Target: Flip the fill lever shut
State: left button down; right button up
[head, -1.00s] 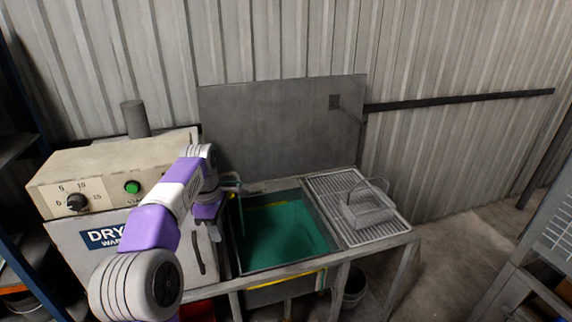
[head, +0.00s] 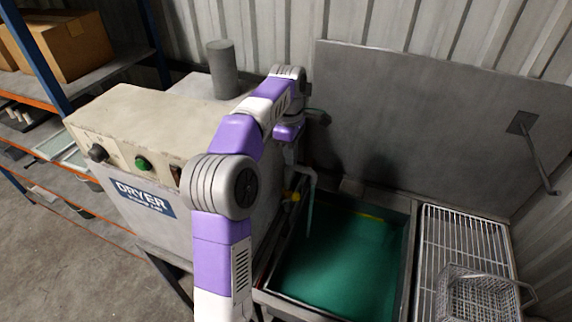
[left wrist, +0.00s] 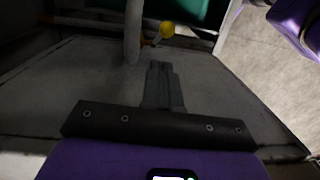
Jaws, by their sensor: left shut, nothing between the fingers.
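The fill lever (head: 293,196) shows in the head view as a small yellow piece beside a pale bent pipe (head: 310,200) at the tank's left edge. My right gripper is in neither view.
The tank (head: 412,240) holds green liquid. The dryer (head: 130,130) stands left of it, close to my arm. A wire basket (head: 478,295) sits on a draining rack (head: 450,235) at right. A grey panel (head: 430,120) stands behind the tank.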

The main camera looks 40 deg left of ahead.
pick_arm(q)
jog(key=f, duration=0.1)
jog(key=b, duration=0.3)
send_over(289, 200)
jog(key=f, duration=0.8)
jog(key=shift+w+f, duration=0.3)
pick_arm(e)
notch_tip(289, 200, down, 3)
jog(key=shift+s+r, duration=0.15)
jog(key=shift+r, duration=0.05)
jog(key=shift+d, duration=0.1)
pick_arm(q)
jog(key=shift+w+d+f+y, duration=0.1)
jog(key=shift+w+d+y, duration=0.05)
jog(key=shift+d+y, duration=0.3)
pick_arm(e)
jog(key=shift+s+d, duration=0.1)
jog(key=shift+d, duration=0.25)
